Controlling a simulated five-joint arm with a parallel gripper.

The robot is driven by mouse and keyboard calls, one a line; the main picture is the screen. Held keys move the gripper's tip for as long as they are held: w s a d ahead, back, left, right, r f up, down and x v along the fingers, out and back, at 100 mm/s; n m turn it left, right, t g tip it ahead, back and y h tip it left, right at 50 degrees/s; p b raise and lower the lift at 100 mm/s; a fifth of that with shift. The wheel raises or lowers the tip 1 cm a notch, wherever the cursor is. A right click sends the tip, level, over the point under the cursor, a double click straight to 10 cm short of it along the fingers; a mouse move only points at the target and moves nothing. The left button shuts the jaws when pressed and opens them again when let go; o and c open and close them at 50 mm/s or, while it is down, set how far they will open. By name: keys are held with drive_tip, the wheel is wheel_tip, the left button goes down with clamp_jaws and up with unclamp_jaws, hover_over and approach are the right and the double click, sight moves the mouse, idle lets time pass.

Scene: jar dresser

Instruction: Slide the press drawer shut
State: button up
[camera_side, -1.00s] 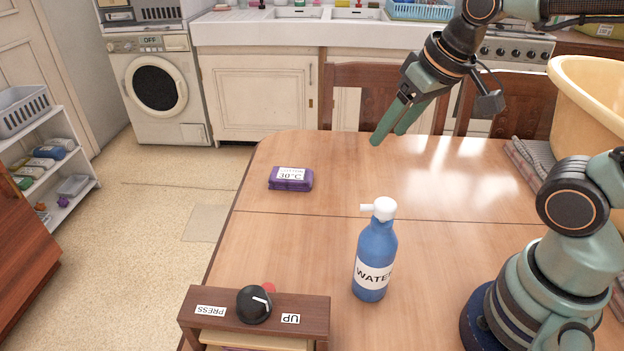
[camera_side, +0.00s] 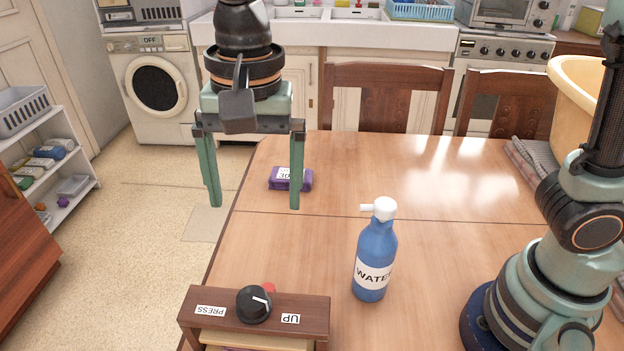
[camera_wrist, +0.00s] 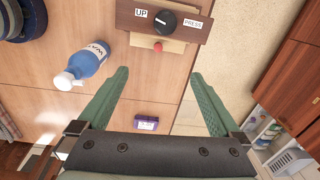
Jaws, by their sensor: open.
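The press (camera_side: 216,325) is a dark wooden housing at the front edge of the table, with a black dial (camera_side: 254,304) between PRESS and UP labels. In the wrist view its housing (camera_wrist: 128,14) is at the top, with a pale wooden drawer part (camera_wrist: 135,40) and a red knob (camera_wrist: 158,46) on the side toward me. In the side view pale wood (camera_side: 250,341) also shows below the housing, cut by the picture edge. How far the drawer stands out is unclear. My gripper (camera_side: 255,206) is open and empty, pointing down beyond the press, fingers spread wide.
A blue WATER bottle (camera_side: 375,262) stands upright right of the press; it also shows in the wrist view (camera_wrist: 88,62). A small purple labelled block (camera_side: 305,180) lies behind my right finger in the side view. The table's left edge is close. The table (camera_side: 300,240) between block and press is clear.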

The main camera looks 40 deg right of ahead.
drive_tip(key=shift+m, duration=0.5)
drive_tip(key=a+f, duration=0.1)
drive_tip(key=f, duration=0.2)
drive_tip(key=s+a+f, duration=0.1)
drive_tip(key=f, duration=0.3)
drive_tip(key=a+f, duration=0.1)
drive_tip(key=f, duration=0.3)
drive_tip(key=shift+s+a, duration=0.2)
drive_tip(key=shift+r, duration=0.1)
wheel_tip(320, 180, up, 10)
drive_tip(key=w+d+r+n+t, duration=0.2)
drive_tip(key=w+d+n, duration=0.1)
drive_tip(key=d, duration=1.1)
drive_tip(key=s+d+f+n+t, duration=0.2)
drive_tip(key=d+n, duration=0.4)
drive_tip(key=d, duration=1)
drive_tip(key=shift+s+d+f+t, duration=0.15)
drive_tip(key=shift+s+d+t, duration=0.1)
drive_tip(key=shift+s+t, duration=0.35)
